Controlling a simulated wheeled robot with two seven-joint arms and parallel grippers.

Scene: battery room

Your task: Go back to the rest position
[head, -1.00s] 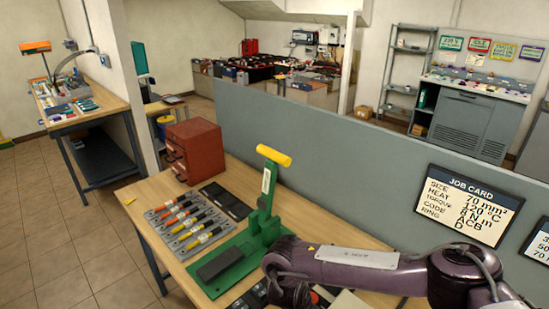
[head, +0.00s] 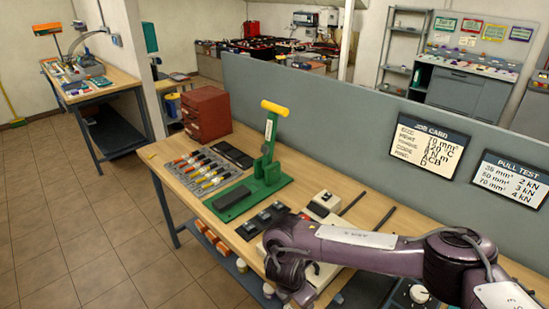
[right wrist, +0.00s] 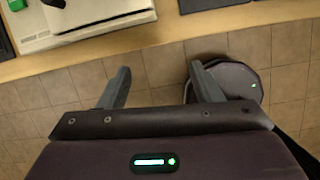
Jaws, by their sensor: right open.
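My right arm (head: 370,248) comes in from the right in the head view, reaching across the bench's near right part. Its gripper is not clear in that view. In the right wrist view my right gripper (right wrist: 160,82) is open and empty, its two fingers wide apart. It shows over the tiled floor, just outside the bench's wooden edge (right wrist: 120,55). My left gripper is not in view.
The bench (head: 165,152) holds a green press with yellow handle (head: 268,165), a tool tray (head: 203,172), a red drawer box (head: 208,113) and a white-and-black device (head: 325,203). A grey partition (head: 330,125) stands behind. Open floor (head: 70,220) lies left.

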